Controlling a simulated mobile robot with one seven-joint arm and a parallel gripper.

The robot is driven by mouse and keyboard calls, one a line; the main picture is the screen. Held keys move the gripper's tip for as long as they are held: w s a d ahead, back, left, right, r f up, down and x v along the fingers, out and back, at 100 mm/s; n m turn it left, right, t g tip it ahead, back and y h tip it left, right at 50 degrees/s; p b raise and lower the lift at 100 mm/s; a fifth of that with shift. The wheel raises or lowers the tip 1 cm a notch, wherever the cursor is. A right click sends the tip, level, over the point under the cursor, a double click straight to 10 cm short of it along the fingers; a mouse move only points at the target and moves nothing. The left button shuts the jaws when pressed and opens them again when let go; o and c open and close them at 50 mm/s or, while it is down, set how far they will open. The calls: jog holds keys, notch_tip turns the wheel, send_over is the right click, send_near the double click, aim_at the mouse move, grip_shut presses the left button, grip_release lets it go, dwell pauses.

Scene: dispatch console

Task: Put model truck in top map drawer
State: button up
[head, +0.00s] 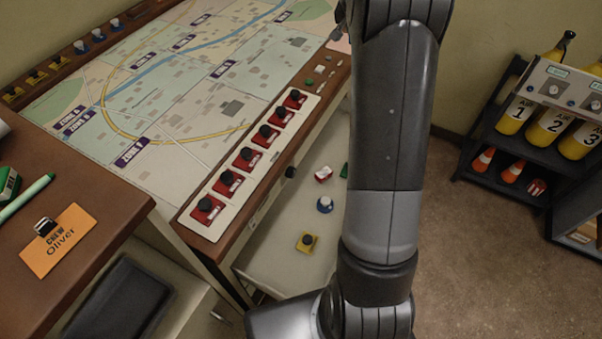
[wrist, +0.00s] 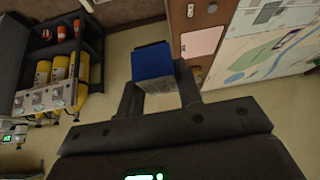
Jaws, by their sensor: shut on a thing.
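In the wrist view my gripper (wrist: 157,80) is shut on a box-shaped thing (wrist: 153,64) with a blue face, a pale grey lower side and a dark far edge. It may be the model truck; no wheels or cab show. It is held up over the floor, beside the console. In the head view my arm hides the gripper and what it holds. An open, cream-coloured drawer (head: 272,262) juts out below the right edge of the map console. My arm covers part of the drawer's right side.
Small red-and-white (head: 323,174), blue-and-white (head: 325,205) and yellow (head: 307,242) pieces lie in the drawer, with bare floor between them. The map console (head: 190,90) carries a row of red switches. A dark rack (head: 490,150) with yellow cylinders and cones stands at right.

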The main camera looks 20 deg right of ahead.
jog(key=s+d, duration=0.4)
jog(key=d, duration=0.7)
jog(key=shift+m, duration=0.3)
jog(key=shift+d+f, duration=0.1)
jog(key=shift+f, duration=21.2)
jog(key=shift+f, duration=0.15)
jog(key=o, duration=1)
jog(key=shift+c, duration=0.2)
